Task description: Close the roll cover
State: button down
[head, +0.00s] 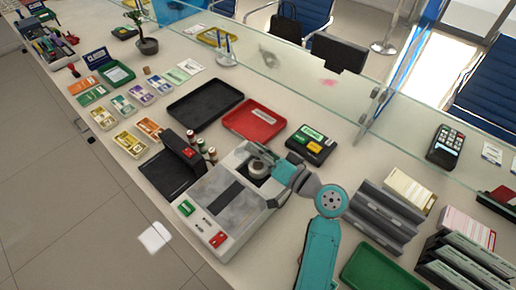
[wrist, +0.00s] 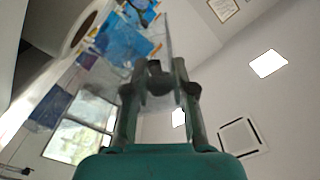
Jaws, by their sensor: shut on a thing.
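The grey-white machine (head: 215,205) stands on the counter, with a dark slot panel across its top. A round roll (head: 258,169) shows in the opening at its far right end. The roll cover (head: 240,155) seems to be the pale part beside the roll; my gripper and wrist partly hide it, and its exact angle is hard to tell. My gripper (head: 262,152) is at this far end, just beyond the roll, fingers closed in on the cover's edge. In the wrist view my gripper (wrist: 155,75) points upward, with a small dark part between the fingers.
A grey file rack (head: 380,218) and a green tray (head: 375,270) are to the right. A glass screen (head: 300,85) runs behind.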

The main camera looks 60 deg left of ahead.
jog(key=c, duration=1)
grip_release()
jog(key=shift+o, duration=0.2)
jog(key=v, duration=1.2)
jog(key=shift+s+d, duration=0.1)
jog(key=shift+s, duration=0.05)
